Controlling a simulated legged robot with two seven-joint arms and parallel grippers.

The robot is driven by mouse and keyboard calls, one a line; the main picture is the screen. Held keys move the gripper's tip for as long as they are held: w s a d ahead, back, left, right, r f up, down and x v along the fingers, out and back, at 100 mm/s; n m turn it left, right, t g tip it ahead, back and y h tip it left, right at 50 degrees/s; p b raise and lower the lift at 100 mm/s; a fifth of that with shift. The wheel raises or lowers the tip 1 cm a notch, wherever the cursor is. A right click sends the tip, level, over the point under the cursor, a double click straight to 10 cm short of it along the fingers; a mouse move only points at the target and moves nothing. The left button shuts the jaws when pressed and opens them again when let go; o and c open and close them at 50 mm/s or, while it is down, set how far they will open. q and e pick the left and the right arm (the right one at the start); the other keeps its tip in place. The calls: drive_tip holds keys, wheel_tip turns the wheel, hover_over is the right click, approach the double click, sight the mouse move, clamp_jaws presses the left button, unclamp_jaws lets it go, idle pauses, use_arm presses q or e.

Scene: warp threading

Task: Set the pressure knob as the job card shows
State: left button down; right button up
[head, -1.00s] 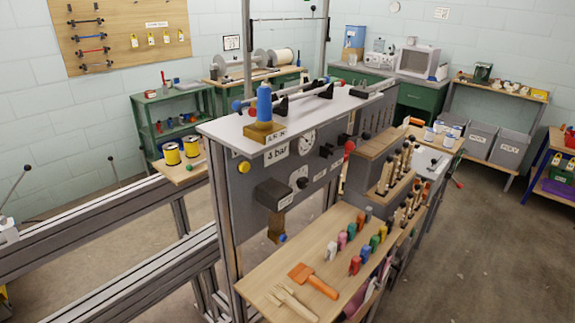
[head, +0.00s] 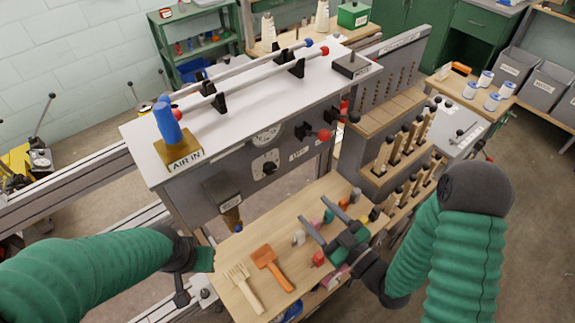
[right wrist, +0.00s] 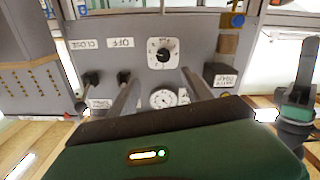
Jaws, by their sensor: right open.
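The pressure knob (head: 270,168) is a small dark knob on a white dial plate on the grey panel's front. It also shows in the right wrist view (right wrist: 159,53), upside down, with the round gauge (right wrist: 162,98) close by. In the head view the gauge (head: 267,134) is above the knob. My right gripper (head: 318,220) is open and empty, in front of the panel, apart from the knob and to its lower right. In the right wrist view its fingers (right wrist: 160,80) flank the dial at a distance. My left gripper (head: 185,256) is at lower left, its fingers unclear. I cannot read the job card.
The panel top bears a blue cylinder (head: 167,122) on the AIR IN block and long rods. Dark valve levers (head: 310,131) stick out right of the knob. A wooden shelf (head: 222,262) below holds a fork, an orange tool and coloured pieces. A tool rack (head: 385,112) stands right.

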drive_tip(key=p, duration=0.1)
approach(272, 172)
drive_tip(key=x, duration=0.4)
drive_tip(key=shift+s+a+r+p, duration=0.1)
drive_tip(key=shift+a+r+p, duration=0.1)
drive_tip(key=shift+p, duration=0.15)
drive_tip(key=shift+w+a, duration=0.1)
drive_tip(key=shift+w, duration=1.1)
drive_tip(key=shift+w+a, duration=0.1)
drive_tip(key=shift+w, duration=0.15)
drive_tip(key=shift+w+a, duration=0.3)
drive_tip(key=shift+a, duration=0.55)
drive_tip(key=shift+a+f, duration=0.1)
drive_tip(key=shift+a, duration=0.15)
drive_tip(key=shift+c, duration=0.2)
drive_tip(key=shift+a, duration=0.1)
drive_tip(key=shift+c, duration=1.2)
drive_tip(key=shift+d, duration=0.55)
drive_tip(key=c, duration=0.7)
drive_tip(key=shift+c, duration=1.3)
use_arm(q)
drive_tip(key=shift+a+r, duration=0.2)
drive_tip(key=shift+a, duration=0.35)
drive_tip(key=shift+a+r, duration=0.2)
drive_tip(key=shift+a, duration=0.3)
use_arm(e)
drive_tip(key=shift+a, duration=0.1)
clamp_jaws()
